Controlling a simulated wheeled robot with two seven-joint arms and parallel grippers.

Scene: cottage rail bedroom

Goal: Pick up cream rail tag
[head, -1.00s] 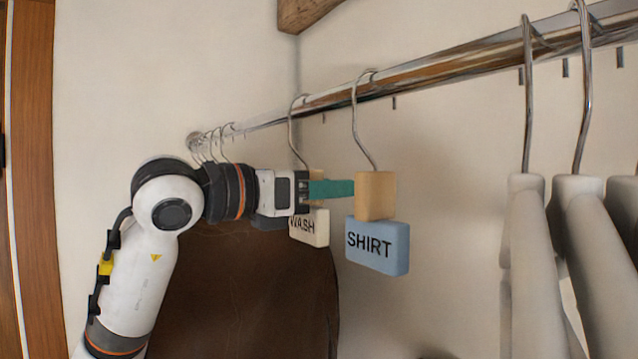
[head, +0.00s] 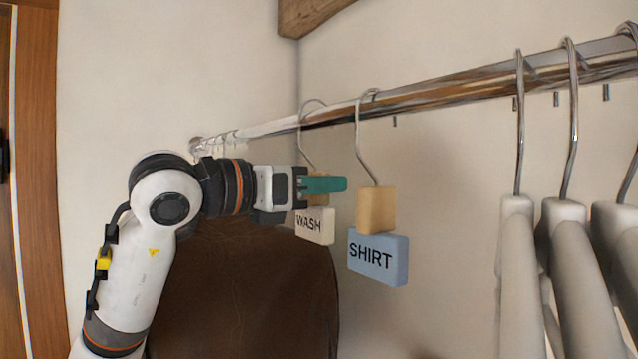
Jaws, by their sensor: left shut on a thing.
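The cream rail tag (head: 314,227), lettered WASH, hangs below a wooden block on a metal hook (head: 303,135) that is over the rail. My left gripper (head: 325,185) comes in from the left with its teal fingers across that wooden block, just above the cream plate. It is shut on the tag's block, which the fingers mostly hide. The blue SHIRT tag (head: 379,258) hangs to the right on its own hook, apart from the fingers. My right gripper is not in view.
The metal rail (head: 440,92) runs from the back left to the upper right. Pale hangers (head: 517,250) hang at the right. Several empty hooks sit at the rail's far end. A dark brown surface (head: 250,290) stands behind my left arm.

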